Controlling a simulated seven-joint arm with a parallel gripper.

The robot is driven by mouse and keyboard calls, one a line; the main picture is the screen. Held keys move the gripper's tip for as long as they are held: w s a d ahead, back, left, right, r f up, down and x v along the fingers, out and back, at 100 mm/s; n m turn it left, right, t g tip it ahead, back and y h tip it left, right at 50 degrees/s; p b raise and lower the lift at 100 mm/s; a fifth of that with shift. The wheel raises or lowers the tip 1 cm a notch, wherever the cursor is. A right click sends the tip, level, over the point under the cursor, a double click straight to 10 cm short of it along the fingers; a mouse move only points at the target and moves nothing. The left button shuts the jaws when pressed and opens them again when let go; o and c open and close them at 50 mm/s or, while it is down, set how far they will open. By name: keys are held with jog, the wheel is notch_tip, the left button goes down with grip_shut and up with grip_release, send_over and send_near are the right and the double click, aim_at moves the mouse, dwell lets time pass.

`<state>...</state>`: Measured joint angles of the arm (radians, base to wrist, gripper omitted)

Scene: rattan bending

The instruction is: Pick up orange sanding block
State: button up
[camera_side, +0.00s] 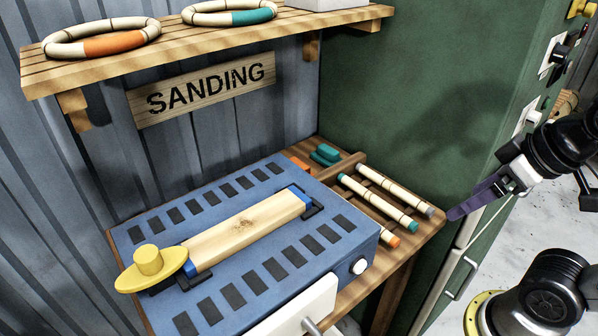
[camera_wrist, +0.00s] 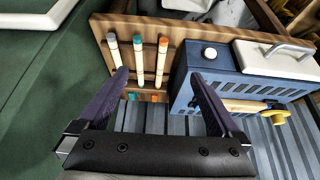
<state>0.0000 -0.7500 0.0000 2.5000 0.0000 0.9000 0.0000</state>
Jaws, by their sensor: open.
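The orange sanding block (camera_side: 299,164) shows as a small orange patch at the far end of the wooden bench, mostly hidden behind the blue box. In the wrist view a small orange patch (camera_wrist: 155,98) lies beyond the sticks, between my fingers. A teal block (camera_side: 325,154) sits beside it, also seen in the wrist view (camera_wrist: 131,96). My gripper (camera_side: 462,209) is at the right of the side view, beyond the bench edge and apart from the blocks. In the wrist view my gripper (camera_wrist: 158,76) has its purple fingers wide apart with nothing held.
A blue slotted box (camera_side: 340,252) with a wooden board (camera_side: 245,230) and yellow knob (camera_side: 149,260) fills most of the bench. Three tipped sticks (camera_side: 395,195) lie on a rack near my gripper. A green wall (camera_side: 400,90) stands behind; a shelf (camera_side: 200,45) with rings hangs above.

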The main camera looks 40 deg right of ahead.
jog(key=n+g, duration=0.6)
jog(key=n, duration=1.1)
send_over(299, 163)
jog(key=s, duration=0.1)
notch_tip(299, 163, down, 10)
jog(key=shift+s+r, duration=0.1)
jog(key=shift+s, duration=0.05)
jog(key=shift+w+n, duration=0.4)
jog(key=shift+w, duration=0.15)
jog(key=shift+w+f, duration=0.15)
jog(key=shift+f, duration=3.65)
jog(key=c, duration=1.2)
